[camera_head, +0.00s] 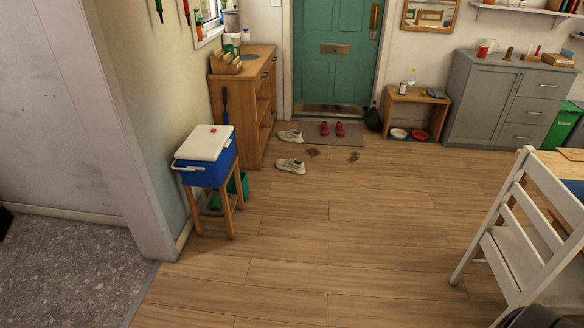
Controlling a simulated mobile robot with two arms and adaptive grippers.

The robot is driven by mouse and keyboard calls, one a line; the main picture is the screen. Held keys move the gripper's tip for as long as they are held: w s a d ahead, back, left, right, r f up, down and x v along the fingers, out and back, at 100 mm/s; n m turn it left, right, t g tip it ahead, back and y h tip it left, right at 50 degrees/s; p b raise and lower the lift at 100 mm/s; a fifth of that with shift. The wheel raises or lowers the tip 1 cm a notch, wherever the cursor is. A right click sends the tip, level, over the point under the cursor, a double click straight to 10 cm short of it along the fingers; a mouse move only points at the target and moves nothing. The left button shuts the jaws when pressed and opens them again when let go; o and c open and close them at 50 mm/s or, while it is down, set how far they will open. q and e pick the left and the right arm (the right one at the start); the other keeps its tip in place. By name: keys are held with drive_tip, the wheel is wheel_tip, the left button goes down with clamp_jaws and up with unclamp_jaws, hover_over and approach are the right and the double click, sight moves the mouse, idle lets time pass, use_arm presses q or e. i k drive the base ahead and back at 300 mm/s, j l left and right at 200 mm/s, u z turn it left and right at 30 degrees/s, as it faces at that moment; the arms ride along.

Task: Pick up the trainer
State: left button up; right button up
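Two pale grey-white trainers lie on the wooden floor, seen across the room. One trainer (289,136) is near the left edge of the doormat, beside the wooden cabinet. The other trainer (291,166) lies a little nearer to me, on bare floor. Both look empty and rest on their soles. Neither of my grippers can be made out in this view.
A wooden cabinet (257,95) and a stool (231,222) carrying a blue cool box (206,172) stand left of the trainers. Red shoes (332,129) sit on the doormat (308,139). Brown smudges (353,157) mark the floor. A white chair (520,255) stands right. Central floor is clear.

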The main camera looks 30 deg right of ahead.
sight(293, 165)
drive_tip(key=i+l+z, duration=0.85)
drive_tip(key=i+z, duration=0.45)
drive_tip(key=i+l, duration=0.1)
drive_tip(key=i, duration=0.4)
drive_tip(key=i+u, duration=0.1)
drive_tip(key=i, duration=0.4)
drive_tip(key=i+l, duration=0.2)
drive_tip(key=i, duration=0.3)
drive_tip(key=i+l+u, duration=0.1)
drive_tip(key=i, duration=0.4)
